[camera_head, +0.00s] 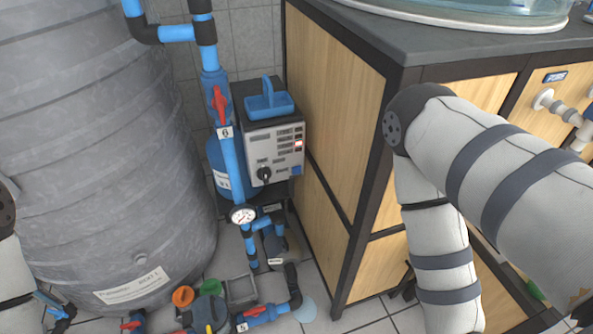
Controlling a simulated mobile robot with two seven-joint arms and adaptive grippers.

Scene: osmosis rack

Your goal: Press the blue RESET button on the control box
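The control box (261,137) is a grey-fronted unit with a dark body, mounted behind the blue pipe, left of the wooden cabinet. Its front has several small labelled rows, a small red-lit spot and a black knob (264,174). A small blue patch at the lower right of its front looks like the RESET button (296,170); its lettering is too small to read. Nothing touches the box front. My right arm crosses the right side of the view, bent, with its lower part going down. My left arm shows only at the left edge.
A large grey ribbed tank (95,150) fills the left. A blue pipe (230,160) with a red valve handle (220,104) and gauge (243,215) stands before the box's left side. The wooden cabinet (330,110) stands between the box and my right arm. Pumps and valves lie below.

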